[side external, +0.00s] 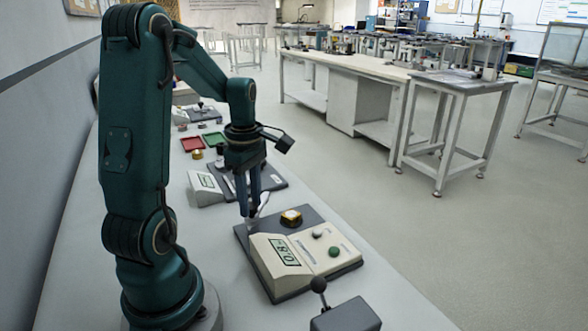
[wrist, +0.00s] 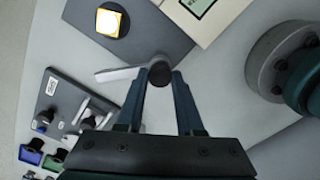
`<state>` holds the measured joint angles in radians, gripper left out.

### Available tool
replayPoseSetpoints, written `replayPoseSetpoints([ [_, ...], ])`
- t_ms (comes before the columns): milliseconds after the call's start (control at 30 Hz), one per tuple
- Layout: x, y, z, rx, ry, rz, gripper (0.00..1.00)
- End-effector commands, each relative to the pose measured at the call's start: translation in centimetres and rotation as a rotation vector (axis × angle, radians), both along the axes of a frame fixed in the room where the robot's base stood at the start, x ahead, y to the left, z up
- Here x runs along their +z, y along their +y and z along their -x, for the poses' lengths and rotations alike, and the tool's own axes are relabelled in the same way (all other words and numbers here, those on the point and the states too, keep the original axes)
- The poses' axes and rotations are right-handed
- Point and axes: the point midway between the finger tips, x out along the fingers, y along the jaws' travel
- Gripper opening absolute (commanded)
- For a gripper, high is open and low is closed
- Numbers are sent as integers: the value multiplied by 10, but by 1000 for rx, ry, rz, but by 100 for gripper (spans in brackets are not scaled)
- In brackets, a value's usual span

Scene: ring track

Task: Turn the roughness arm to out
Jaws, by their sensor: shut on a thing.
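The roughness tester (side external: 315,253) is a cream box with a digit display and a green button, on a dark grey base plate. Its arm is a pale grey lever (wrist: 118,74) at the plate's edge, with a dark round knob (wrist: 159,73) at one end. In the side view only a pale sliver of the lever (side external: 264,200) shows beside my fingers. My gripper (side external: 247,214) points down at the plate's far left corner. In the wrist view my gripper (wrist: 160,80) is shut on the knob, one finger on each side. The lever extends left from the knob there.
Another instrument (side external: 207,188) stands behind, with red (side external: 192,144) and green (side external: 214,139) trays beyond. A dark box with a ball-topped stick (side external: 345,315) is at the front.

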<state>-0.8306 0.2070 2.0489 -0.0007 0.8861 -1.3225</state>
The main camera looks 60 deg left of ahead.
Motion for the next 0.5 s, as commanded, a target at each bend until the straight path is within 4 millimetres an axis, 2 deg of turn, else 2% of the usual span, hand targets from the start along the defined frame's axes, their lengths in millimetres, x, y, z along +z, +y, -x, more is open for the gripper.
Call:
replayPoseSetpoints([
  [500,1,0,0,489,0,-3,0],
])
